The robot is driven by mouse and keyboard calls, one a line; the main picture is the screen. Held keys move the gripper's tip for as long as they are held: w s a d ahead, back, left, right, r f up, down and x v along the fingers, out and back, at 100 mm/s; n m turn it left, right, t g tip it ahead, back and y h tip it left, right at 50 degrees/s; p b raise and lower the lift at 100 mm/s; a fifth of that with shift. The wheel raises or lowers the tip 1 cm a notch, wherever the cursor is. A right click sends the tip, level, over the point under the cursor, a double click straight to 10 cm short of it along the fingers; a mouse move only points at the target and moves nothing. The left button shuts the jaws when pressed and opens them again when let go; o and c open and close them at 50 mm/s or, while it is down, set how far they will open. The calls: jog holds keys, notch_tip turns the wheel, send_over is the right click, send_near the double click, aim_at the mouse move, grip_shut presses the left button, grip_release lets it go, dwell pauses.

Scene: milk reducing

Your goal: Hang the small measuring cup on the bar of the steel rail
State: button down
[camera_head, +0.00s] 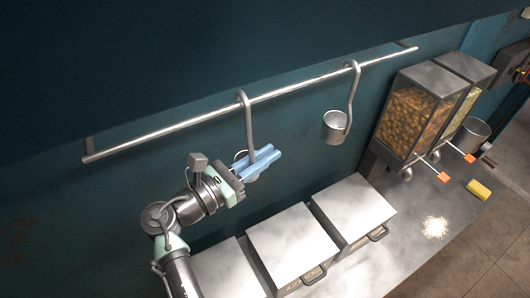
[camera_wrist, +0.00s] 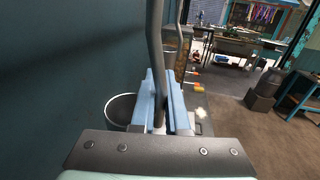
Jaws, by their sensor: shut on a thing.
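The steel rail (camera_head: 180,124) runs along the dark teal wall. My gripper (camera_head: 262,163) has blue fingers and is shut on the long grey handle (camera_head: 248,122) of a measuring cup, near its lower end. The hooked top of this handle is at the bar in the head view; I cannot tell whether it rests on it. The held cup is mostly hidden behind the fingers there. In the wrist view the handle (camera_wrist: 155,60) stands upright between the fingers, with a round grey cup (camera_wrist: 121,107) to the left. Another metal cup (camera_head: 335,128) hangs from the rail further right.
Lidded steel boxes (camera_head: 292,240) stand on the counter below. Two clear dispensers (camera_head: 411,112) with orange-tipped levers stand to the right. A yellow block (camera_head: 479,190), a pale spill (camera_head: 435,227) and a metal pot (camera_head: 471,135) are on the counter's right part. The rail's left stretch is bare.

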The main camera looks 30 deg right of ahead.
jog(key=c, duration=0.8)
grip_release()
jog(key=shift+c, duration=0.2)
jog(key=b+v, duration=0.4)
jog(key=v, duration=0.9)
jog(key=shift+s, duration=0.1)
